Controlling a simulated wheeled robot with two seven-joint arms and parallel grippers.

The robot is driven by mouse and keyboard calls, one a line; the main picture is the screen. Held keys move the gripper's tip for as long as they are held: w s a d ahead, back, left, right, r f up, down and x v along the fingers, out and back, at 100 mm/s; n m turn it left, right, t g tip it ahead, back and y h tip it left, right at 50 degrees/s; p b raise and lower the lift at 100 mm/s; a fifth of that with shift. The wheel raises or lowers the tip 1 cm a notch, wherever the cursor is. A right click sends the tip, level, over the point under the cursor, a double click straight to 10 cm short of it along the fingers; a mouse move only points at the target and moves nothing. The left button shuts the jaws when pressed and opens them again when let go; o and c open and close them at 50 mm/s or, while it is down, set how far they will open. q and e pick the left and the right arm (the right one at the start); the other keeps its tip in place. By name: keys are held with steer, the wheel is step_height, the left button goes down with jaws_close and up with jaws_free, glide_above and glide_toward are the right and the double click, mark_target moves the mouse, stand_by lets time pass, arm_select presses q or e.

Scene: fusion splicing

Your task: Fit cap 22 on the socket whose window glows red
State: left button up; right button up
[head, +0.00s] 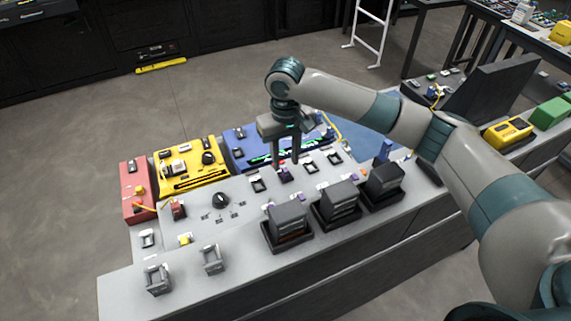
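My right gripper (286,155) comes in from the right and points down over the grey bench top, its two fingers apart with a gap between them. Just below the fingertips is a small dark block with a purple tint (285,176); I cannot tell if they touch it. Dark square frames stand beside it, one to the left (258,186) and one to the right (310,168). Three dark boxes stand in front; the nearest (288,222) shows a dull reddish strip low on its face. No number 22 is readable, so I cannot tell which piece is cap 22. My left gripper is out of view.
Two grey handled pieces (157,279) (212,260) stand at the front left. A black knob (220,200) rises from the bench. A red box (137,190), a yellow panel (188,164) and a blue panel (250,140) lie behind.

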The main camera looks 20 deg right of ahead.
step_height(320, 180, up, 14)
steer(key=b, duration=0.2)
steer(key=shift+r, duration=0.25)
stand_by(0.6)
